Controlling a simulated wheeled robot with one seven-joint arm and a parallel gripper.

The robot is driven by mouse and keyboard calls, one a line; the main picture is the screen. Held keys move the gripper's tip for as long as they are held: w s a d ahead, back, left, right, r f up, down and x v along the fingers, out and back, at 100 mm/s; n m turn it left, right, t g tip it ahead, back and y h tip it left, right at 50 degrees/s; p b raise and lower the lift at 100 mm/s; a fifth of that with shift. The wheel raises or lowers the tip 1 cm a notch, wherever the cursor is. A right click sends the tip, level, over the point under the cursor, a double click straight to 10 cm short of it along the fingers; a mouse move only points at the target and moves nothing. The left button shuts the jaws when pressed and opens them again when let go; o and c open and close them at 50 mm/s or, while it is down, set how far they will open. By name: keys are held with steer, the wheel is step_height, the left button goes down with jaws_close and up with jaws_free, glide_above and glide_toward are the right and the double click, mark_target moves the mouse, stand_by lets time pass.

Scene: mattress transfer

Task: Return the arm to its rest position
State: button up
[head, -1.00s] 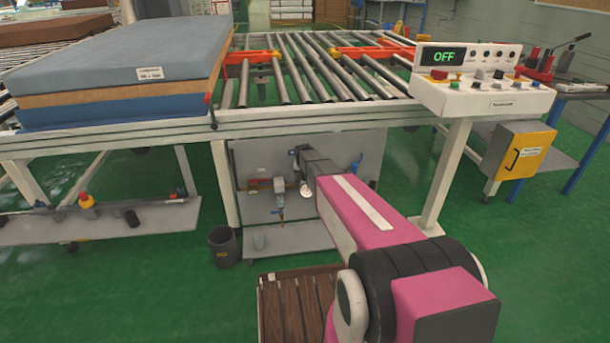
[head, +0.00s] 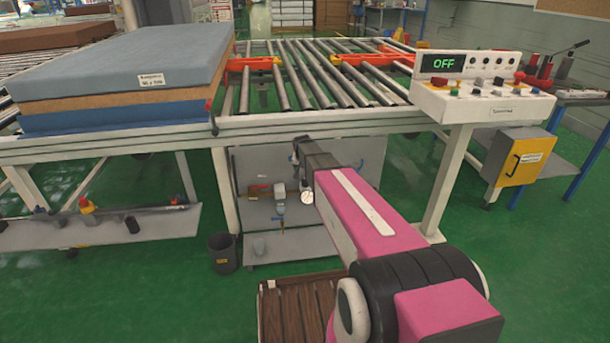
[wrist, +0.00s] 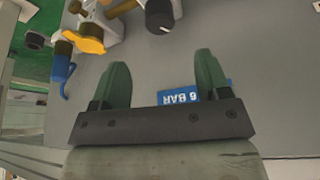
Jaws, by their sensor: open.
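My pink arm (head: 375,215) reaches forward and left from the lower right of the head view. Its dark far end (head: 318,160) is in front of the grey panel under the roller table. My gripper (wrist: 163,82) shows in the wrist view with its two green fingers wide apart and nothing held between them. Behind the fingers is a grey panel (wrist: 260,60) with a blue "6 BAR" label (wrist: 180,97), partly covered by the right finger. In the head view the fingers cannot be made out clearly.
The roller table (head: 300,127) carries stacked mattresses (head: 115,65) at left. A control box (head: 480,105) reads OFF. Valve fittings with a yellow handle (wrist: 85,42) are close to the gripper. A bin (head: 222,253) and slatted wooden platform (head: 295,310) are lower down. Green floor lies open at left.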

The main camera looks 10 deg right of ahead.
steer(key=shift+s+r, duration=0.15)
steer(key=shift+r, duration=0.1)
steer(key=s+d+r+n+g+y, duration=0.1)
steer(key=s+n+g, duration=0.2)
steer(key=s, duration=3)
steer(key=shift+s+g, duration=0.2)
steer(key=shift+g, duration=0.5)
